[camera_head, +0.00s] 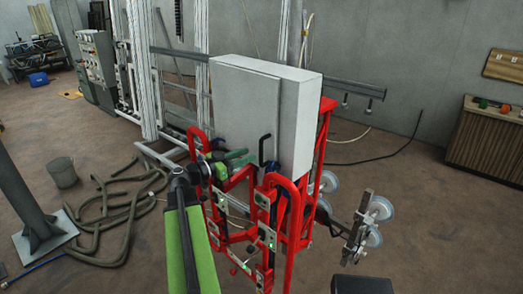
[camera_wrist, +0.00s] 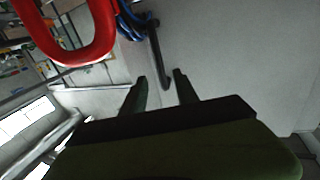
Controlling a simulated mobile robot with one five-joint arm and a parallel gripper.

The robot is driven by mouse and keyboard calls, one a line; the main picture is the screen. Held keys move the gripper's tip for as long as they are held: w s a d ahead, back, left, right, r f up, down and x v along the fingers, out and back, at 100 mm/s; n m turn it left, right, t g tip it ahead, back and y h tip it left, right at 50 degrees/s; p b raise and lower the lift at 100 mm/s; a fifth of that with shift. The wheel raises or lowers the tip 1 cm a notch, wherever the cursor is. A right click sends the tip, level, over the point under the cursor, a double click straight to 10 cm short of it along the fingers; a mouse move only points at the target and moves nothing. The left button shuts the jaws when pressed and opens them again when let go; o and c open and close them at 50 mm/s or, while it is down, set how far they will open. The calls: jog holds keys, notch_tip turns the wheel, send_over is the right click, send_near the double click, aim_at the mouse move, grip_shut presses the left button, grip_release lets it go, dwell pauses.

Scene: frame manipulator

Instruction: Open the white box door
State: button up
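The white box (camera_head: 300,112) stands upright on a red frame, and its door (camera_head: 243,105) faces me and looks shut. A black handle (camera_head: 264,150) sits low on the door's right part. My gripper (camera_head: 246,158) is in front of the lower door, just left of the handle in the head view. In the wrist view my gripper (camera_wrist: 158,80) has its two dark fingers apart. The handle (camera_wrist: 158,58) runs down towards the gap between the fingertips there. I cannot tell whether the fingers touch it.
The red frame (camera_head: 296,215) has curved tubes close below and beside my gripper; a red loop (camera_wrist: 100,42) shows at upper left in the wrist view. The right floor is mostly clear.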

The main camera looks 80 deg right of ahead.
send_over(261, 165)
jog(key=shift+d, duration=0.4)
grip_shut()
dwell(1.2)
